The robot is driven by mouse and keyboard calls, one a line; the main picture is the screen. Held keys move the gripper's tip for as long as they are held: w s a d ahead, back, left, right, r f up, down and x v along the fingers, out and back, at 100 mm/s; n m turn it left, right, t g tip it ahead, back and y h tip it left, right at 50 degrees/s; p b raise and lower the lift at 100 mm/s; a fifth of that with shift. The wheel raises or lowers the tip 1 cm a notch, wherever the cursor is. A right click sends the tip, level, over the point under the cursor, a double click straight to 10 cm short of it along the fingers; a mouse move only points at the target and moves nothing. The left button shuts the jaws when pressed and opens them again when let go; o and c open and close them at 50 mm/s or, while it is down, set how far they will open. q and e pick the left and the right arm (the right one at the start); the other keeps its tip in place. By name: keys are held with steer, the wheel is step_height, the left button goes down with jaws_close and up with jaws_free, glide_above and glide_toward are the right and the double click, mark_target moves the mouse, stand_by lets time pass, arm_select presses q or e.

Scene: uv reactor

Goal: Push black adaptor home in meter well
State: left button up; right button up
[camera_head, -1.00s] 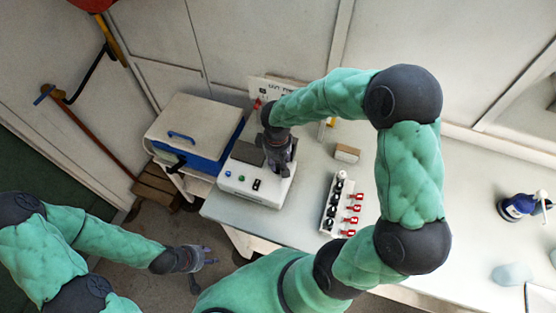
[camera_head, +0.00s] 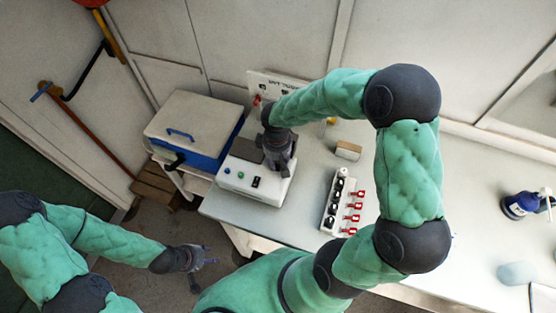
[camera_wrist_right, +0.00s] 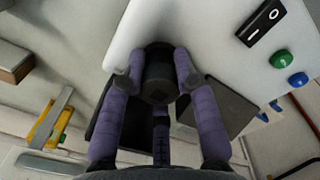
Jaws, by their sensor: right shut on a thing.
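The white meter (camera_head: 240,184) stands at the left end of the bench, with green and blue buttons and a black rocker switch. My right gripper (camera_head: 280,168) is over the meter's right part, pointing down. In the right wrist view the gripper (camera_wrist_right: 160,80) has its purple fingers closed around the black adaptor (camera_wrist_right: 158,72), against the white top of the meter (camera_wrist_right: 215,45). The well is hidden beneath the adaptor, so I cannot tell how deep it sits. My left gripper (camera_head: 204,257) hangs off the bench over the floor, fingers apart and empty.
A white rack (camera_head: 335,215) with black pieces and red-tagged pieces stands right of the meter. A small cardboard box (camera_head: 348,150) lies behind it. A blue-and-white cooler (camera_head: 195,130) is at the left.

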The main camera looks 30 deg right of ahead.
steer(key=shift+f, duration=0.2)
steer(key=o, duration=1)
steer(key=shift+c, duration=0.2)
steer(key=r, duration=1.2)
steer(key=shift+a, duration=0.2)
